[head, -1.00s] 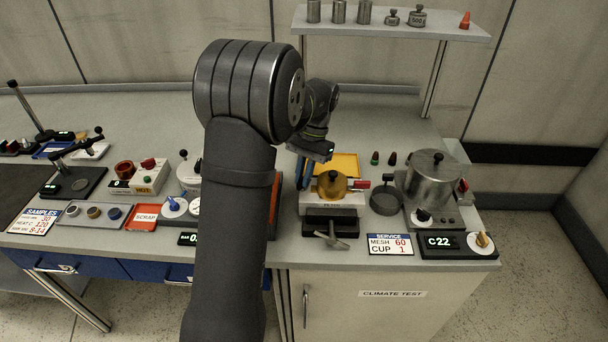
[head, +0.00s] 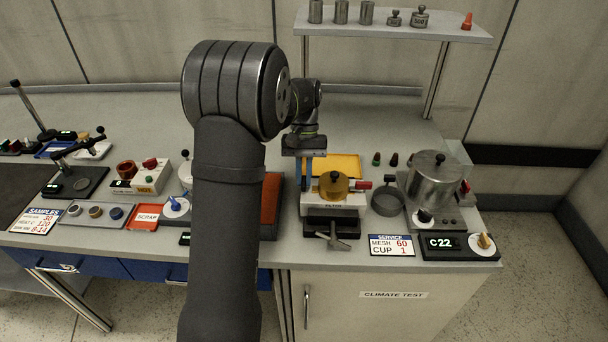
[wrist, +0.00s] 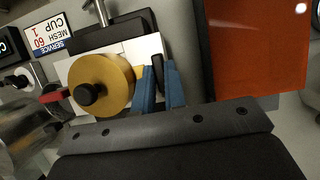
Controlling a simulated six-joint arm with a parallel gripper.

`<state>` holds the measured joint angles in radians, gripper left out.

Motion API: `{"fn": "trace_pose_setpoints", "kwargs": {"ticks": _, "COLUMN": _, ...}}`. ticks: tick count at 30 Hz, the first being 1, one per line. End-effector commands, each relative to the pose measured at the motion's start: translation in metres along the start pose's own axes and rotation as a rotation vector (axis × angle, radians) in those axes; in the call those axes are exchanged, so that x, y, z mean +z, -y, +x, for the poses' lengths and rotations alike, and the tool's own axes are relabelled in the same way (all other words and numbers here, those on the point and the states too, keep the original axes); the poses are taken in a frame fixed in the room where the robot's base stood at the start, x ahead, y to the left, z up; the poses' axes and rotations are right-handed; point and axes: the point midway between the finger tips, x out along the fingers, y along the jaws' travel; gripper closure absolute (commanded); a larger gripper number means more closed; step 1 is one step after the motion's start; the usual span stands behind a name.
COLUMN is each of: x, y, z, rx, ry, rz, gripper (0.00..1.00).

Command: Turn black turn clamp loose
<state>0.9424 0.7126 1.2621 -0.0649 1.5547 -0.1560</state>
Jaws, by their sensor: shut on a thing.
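The filter unit (head: 333,206) is a white block with a round amber cap and black knob (head: 334,186) on top. It also shows in the wrist view, with the amber cap (wrist: 107,72) left of my fingers. My gripper (head: 305,183) points down at the left side of the filter unit, its blue fingers upright. In the wrist view my gripper (wrist: 160,88) is shut on the black turn clamp (wrist: 158,70), a dark upright piece beside the white block. In the head view the clamp is mostly hidden by the fingers.
A red-handled valve (head: 363,185) sticks out right of the filter. A yellow tray (head: 335,160) lies behind, and a steel pot (head: 434,180) stands to the right.

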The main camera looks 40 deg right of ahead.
Motion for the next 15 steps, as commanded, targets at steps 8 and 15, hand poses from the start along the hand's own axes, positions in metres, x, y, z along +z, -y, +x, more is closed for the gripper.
{"fn": "trace_pose_setpoints", "kwargs": {"ticks": 8, "x": 0.0, "y": -0.0002, "z": -0.0007, "rx": 0.002, "ry": -0.002, "rz": -0.004, "gripper": 1.0}}
{"fn": "trace_pose_setpoints", "kwargs": {"ticks": 15, "x": 0.0, "y": -0.0002, "z": -0.0005, "rx": 0.002, "ry": -0.001, "rz": -0.003, "gripper": 0.67}}
